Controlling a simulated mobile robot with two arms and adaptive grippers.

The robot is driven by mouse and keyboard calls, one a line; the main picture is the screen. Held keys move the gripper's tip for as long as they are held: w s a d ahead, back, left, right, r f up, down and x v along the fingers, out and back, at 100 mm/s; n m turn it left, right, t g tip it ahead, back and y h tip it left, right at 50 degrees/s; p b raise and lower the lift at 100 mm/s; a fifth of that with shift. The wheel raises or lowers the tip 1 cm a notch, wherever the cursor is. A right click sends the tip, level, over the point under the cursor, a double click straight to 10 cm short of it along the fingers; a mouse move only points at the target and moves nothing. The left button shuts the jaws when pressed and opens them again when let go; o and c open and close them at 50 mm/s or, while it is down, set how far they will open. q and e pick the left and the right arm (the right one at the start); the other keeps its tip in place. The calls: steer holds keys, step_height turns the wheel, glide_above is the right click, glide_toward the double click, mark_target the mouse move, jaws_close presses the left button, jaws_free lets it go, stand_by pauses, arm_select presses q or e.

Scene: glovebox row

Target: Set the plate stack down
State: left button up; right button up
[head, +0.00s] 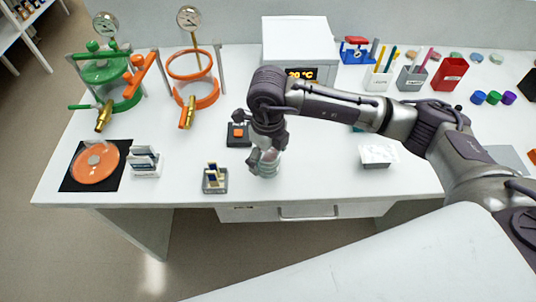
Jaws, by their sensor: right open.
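A pale, clear stack of round plates (268,168) stands on the white bench near its front edge, partly hidden by my right gripper. My right gripper (262,158) points down at the stack from above, with its fingers open beside it. I cannot tell whether a finger touches the stack. My left gripper is not in view.
A small dark block with an orange top (238,133) stands just behind and left of the stack. A grey holder with slides (214,180) is to the left. A white-topped box (376,155) is to the right, and a unit reading 20 °C (290,40) is behind.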

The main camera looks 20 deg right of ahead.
steer(key=shift+r, duration=0.1)
steer(key=shift+r, duration=0.2)
step_height(320, 180, up, 11)
steer(key=b, duration=0.2)
steer(key=shift+f+b, duration=0.2)
steer(key=shift+b, duration=0.2)
steer(key=shift+r, duration=0.6)
steer(key=shift+f, duration=0.1)
